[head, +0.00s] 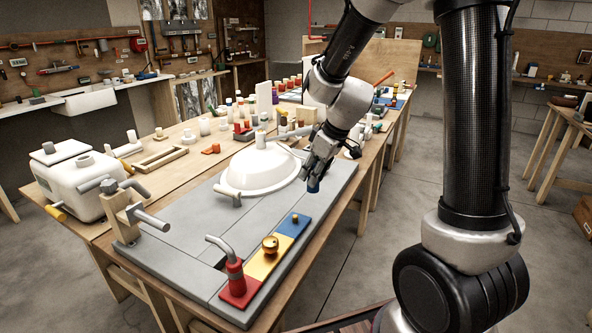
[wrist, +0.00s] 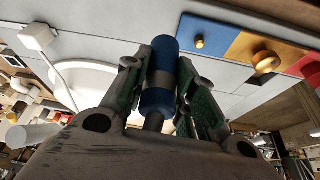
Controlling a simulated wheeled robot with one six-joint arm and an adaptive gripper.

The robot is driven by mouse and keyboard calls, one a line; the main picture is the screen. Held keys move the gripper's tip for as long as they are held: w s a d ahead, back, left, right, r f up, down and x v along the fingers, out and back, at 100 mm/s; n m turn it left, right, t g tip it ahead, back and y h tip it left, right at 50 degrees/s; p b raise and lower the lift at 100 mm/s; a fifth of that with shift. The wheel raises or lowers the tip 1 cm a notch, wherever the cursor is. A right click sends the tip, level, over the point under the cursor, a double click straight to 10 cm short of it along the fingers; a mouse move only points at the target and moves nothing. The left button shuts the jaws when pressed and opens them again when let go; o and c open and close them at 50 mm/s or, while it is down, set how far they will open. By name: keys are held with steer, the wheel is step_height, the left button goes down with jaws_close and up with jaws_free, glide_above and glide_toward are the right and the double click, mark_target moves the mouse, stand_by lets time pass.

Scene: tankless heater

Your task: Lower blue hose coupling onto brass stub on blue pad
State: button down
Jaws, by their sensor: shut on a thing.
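The blue hose coupling (wrist: 161,75) is a blue cylinder with a grey band, seen in the wrist view. My gripper (wrist: 160,85) is shut on it, one finger on each side. In the head view my gripper (head: 316,178) holds the coupling (head: 313,187) low over the grey board, to the right of and beyond the blue pad. The blue pad (head: 287,227) has a small brass stub (head: 295,218) standing on it, bare on top. In the wrist view the stub (wrist: 199,42) and blue pad (wrist: 218,29) are apart from the coupling, up and to its right.
A yellow pad (head: 260,266) with a brass fitting (head: 270,246) and a red pad (head: 236,290) with a red coupling and grey pipe (head: 234,270) adjoin the blue pad.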

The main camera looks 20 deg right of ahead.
steer(key=s+a+r+n+g+y, duration=0.1)
steer(key=s+a+r+n+g, duration=0.1)
steer(key=a+n, duration=0.4)
steer(key=shift+s+r, duration=0.3)
steer(key=shift+r, duration=0.35)
glide_above(295, 216)
steer(key=shift+w+f, duration=0.1)
steer(key=shift+f, duration=2.4)
steer(key=shift+f, duration=0.15)
steer(key=shift+f, duration=1.55)
steer(key=shift+f, duration=1.4)
steer(key=c, duration=1.1)
jaws_free()
